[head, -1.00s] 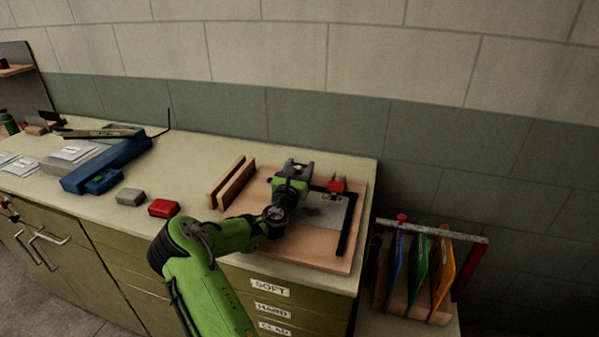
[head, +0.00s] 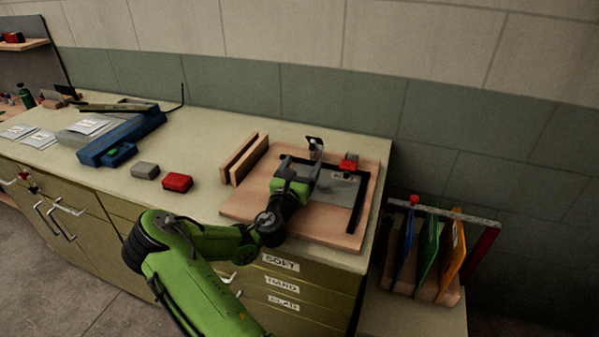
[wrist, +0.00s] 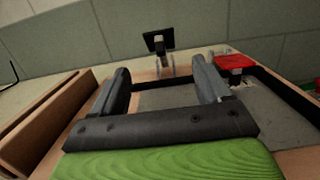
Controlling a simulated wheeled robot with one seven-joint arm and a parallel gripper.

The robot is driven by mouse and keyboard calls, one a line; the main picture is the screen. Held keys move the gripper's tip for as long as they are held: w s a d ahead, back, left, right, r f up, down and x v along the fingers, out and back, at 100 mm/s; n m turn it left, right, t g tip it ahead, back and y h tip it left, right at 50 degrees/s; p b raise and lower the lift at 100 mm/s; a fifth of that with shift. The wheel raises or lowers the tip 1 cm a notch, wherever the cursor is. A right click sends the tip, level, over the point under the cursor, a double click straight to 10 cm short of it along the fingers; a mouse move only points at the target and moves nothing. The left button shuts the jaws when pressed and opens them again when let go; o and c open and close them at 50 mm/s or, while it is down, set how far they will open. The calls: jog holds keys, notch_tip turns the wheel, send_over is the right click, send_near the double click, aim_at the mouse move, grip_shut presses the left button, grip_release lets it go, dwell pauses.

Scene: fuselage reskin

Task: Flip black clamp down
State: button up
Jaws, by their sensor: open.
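The black clamp (head: 315,141) stands upright at the back edge of the wooden board. In the wrist view the black clamp (wrist: 159,41) shows a black square pad on a metal stem, raised above the board beyond my fingers. My gripper (head: 300,172) is over the board, in front of the clamp. In the wrist view my gripper (wrist: 163,88) has its two grey fingers wide apart with nothing between them. The clamp is ahead of the fingertips, roughly centred in the gap, and looks apart from them. The clamp's base is partly hidden.
A red clamp (head: 348,162) sits right of the black one, on a grey metal sheet (head: 335,190) inside a black frame (head: 357,212). Red (head: 177,182) and grey (head: 145,171) blocks lie farther left. A rack of coloured panels (head: 430,250) stands right.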

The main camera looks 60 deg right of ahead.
jog(key=a, duration=0.2)
jog(key=shift+s+a+f, duration=0.2)
jog(key=shift+a, duration=0.15)
dwell(0.4)
